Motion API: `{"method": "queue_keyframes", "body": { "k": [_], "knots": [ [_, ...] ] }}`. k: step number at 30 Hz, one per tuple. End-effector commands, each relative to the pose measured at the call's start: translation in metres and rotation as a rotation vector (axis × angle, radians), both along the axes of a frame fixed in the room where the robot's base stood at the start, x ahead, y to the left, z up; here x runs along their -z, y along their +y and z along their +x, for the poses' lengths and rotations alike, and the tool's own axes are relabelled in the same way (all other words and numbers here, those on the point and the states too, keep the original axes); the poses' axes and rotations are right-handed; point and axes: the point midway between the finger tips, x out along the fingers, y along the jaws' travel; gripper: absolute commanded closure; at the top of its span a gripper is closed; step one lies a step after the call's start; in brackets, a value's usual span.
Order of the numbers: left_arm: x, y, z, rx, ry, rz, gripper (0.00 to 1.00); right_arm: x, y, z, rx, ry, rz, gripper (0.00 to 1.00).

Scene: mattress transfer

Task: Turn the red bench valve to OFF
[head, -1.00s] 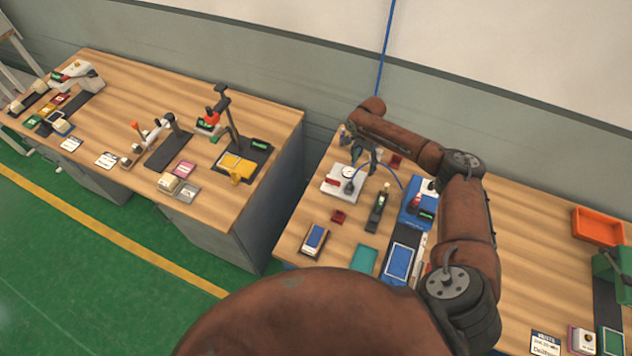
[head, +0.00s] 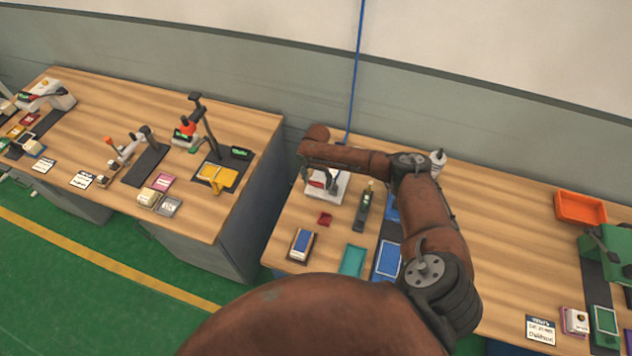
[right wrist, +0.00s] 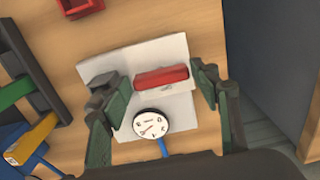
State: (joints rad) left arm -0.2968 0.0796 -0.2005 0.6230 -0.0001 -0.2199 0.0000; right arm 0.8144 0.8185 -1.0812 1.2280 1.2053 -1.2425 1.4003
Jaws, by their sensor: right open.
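The red bench valve handle (right wrist: 161,77) shows in the right wrist view as a red bar on a white plate (right wrist: 178,105), lying nearly crosswise between my fingers. A round white dial gauge (right wrist: 151,123) sits beside it. My right gripper (right wrist: 155,84) is open, with one finger off each end of the bar and a gap on both sides. In the head view my right gripper (head: 325,178) is over the white plate (head: 341,184) and hides part of it. I cannot read any OFF marking. My left gripper is not in view.
A small red tray (head: 325,219), a dark tool (head: 363,206), a blue-topped box (head: 302,245) and a teal tray (head: 352,260) lie near the valve. An orange bin (head: 580,208) stands at right. A second bench (head: 100,105) is at left, across a gap.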

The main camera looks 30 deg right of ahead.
Motion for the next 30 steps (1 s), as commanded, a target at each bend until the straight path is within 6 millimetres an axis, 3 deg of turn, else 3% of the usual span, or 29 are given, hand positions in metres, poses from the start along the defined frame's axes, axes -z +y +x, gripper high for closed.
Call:
{"method": "queue_keyframes", "body": {
  "k": [6,19,30],
  "knots": [
    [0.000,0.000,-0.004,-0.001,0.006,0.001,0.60,0.000,0.000,0.000,0.000,0.000,0.000,0.45],
    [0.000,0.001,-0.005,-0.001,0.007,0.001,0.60,0.000,0.000,0.000,0.001,0.001,0.000,0.74],
    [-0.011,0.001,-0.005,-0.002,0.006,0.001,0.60,-0.001,0.001,-0.002,-0.056,0.003,0.001,0.75]
  ]
}}
